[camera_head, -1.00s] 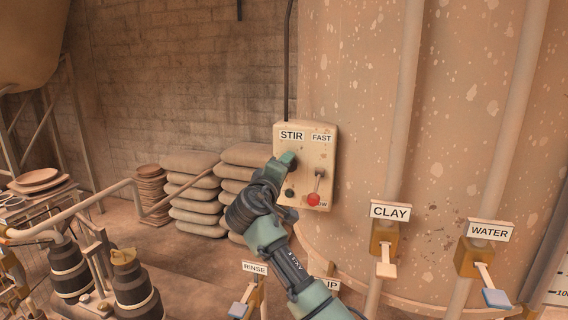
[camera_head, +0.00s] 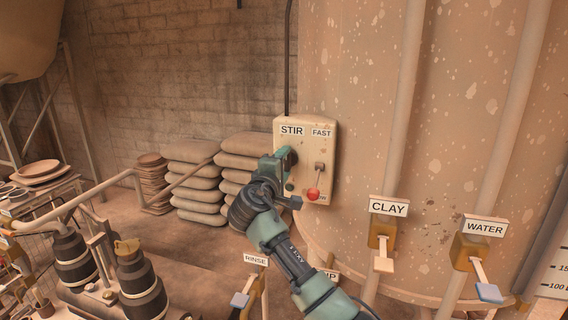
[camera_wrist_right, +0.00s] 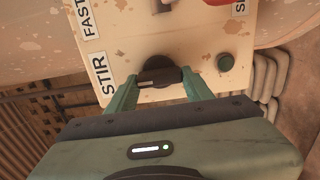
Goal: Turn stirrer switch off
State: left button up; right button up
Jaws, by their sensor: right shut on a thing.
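The stirrer switch is a black rotary knob (camera_wrist_right: 160,72) with a bar grip, beside the STIR label on a beige control box (camera_head: 322,150). My right gripper (camera_wrist_right: 158,84) has one finger on each side of the knob's bar and is shut on it. In the head view my right gripper (camera_head: 284,159) is at the box just below the STIR label (camera_head: 292,131) and hides most of the knob. My left gripper is not in view.
A red-balled lever (camera_head: 313,194) sits right of the gripper on the box, under the FAST label. CLAY (camera_head: 383,262) and WATER (camera_head: 479,267) levers stand at right; stacked sacks (camera_head: 197,180) lie behind.

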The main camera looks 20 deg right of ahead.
jog(key=o, duration=1.4)
jog(key=shift+d, duration=0.1)
jog(key=shift+s+a+f, duration=0.15)
jog(key=shift+s+a, duration=0.15)
jog(key=b+v, duration=0.3)
jog(key=v, duration=0.4)
